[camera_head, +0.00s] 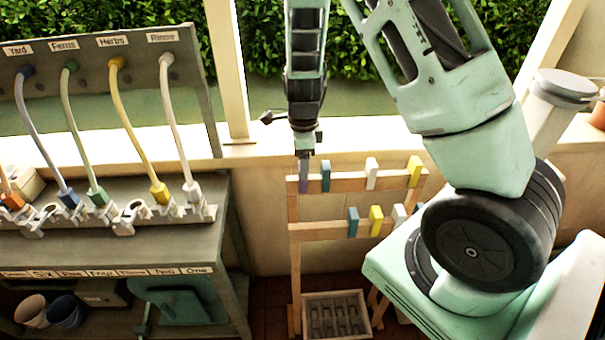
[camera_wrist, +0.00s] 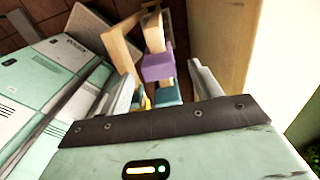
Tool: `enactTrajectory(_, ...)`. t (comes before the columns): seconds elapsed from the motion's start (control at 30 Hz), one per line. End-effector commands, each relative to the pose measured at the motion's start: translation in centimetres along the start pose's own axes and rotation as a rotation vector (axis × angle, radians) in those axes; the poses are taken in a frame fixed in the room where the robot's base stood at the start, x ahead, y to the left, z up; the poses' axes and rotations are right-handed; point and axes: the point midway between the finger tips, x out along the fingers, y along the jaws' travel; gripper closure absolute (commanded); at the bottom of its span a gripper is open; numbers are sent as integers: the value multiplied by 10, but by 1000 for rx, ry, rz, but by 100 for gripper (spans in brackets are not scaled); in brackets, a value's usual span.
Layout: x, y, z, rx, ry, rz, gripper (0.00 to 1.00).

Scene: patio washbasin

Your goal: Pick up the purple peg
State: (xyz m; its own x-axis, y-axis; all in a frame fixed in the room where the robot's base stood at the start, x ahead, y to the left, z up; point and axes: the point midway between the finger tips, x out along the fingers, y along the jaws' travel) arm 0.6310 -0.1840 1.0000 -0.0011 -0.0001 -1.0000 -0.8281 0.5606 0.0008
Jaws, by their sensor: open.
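The purple peg (camera_head: 303,182) hangs at the left end of the upper rail of a wooden rack (camera_head: 345,184). In the wrist view the purple peg (camera_wrist: 157,66) shows between the two fingers, toward their far ends. My gripper (camera_head: 304,158) points down just above the peg in the head view, and its fingertips partly hide the peg's top. In the wrist view my gripper (camera_wrist: 160,78) is open, with one finger on each side of the peg. I cannot tell whether either finger touches it.
A teal peg (camera_head: 326,176), a white peg (camera_head: 372,172) and a yellow peg (camera_head: 414,172) share the upper rail. More pegs hang on the lower rail (camera_head: 320,231). A slotted crate (camera_head: 336,316) stands below. A bench (camera_head: 120,250) with hoses is at left; a wall (camera_head: 260,190) is behind.

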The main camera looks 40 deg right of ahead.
Motion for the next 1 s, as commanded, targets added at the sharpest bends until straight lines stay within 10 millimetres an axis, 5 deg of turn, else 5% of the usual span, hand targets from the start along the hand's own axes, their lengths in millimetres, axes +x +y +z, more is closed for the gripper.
enactTrajectory(0.53, 54, 0, 0, 1, 0, 2, 36)
enactTrajectory(0.83, 60, 0, 2, -1, -1, -1, 36)
enactTrajectory(1.0, 59, 0, 2, -1, -1, -1, 81)
